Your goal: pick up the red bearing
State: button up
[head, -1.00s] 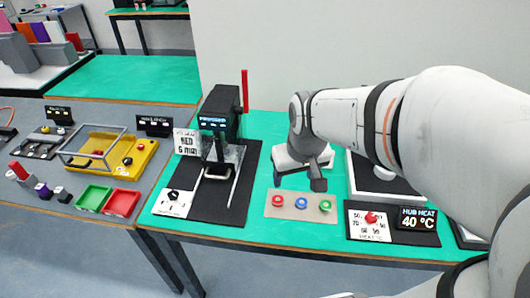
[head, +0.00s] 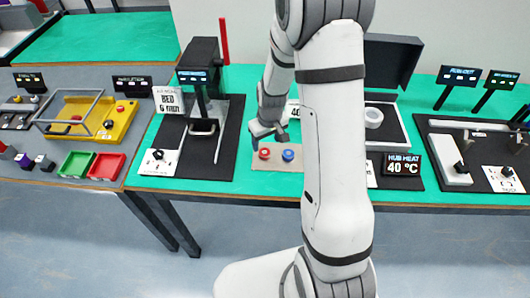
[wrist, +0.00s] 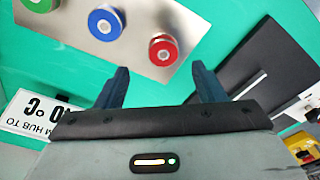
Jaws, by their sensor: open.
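The red bearing (head: 264,153) is at the left end of a beige plate (head: 254,164) on the green table. The blue bearing (head: 288,155) is to its right. In the wrist view the red bearing (wrist: 163,49) stands on the plate with the blue bearing (wrist: 104,22) and part of the green bearing (wrist: 40,3) in a row. My arm hides the green bearing in the head view. My gripper (head: 268,133) is just above and behind the red bearing. In the wrist view my gripper (wrist: 159,72) is open, its fingers apart and empty, with the red bearing ahead between their lines.
A black press (head: 199,85) on a dark mat stands left of the plate. A hub heat display (head: 404,165) reading 40 °C is on the right. Green and red trays (head: 105,167) sit on the grey table at left.

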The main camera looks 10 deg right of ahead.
aim_at(264, 152)
jog(key=shift+w+a+f+p, duration=0.15)
jog(key=shift+f+p, duration=0.2)
jog(key=shift+f, duration=0.95)
jog(key=shift+a+f+p, duration=0.15)
jog(key=shift+f+p, duration=0.15)
jog(key=shift+f, duration=1)
jog(key=c, duration=1.1)
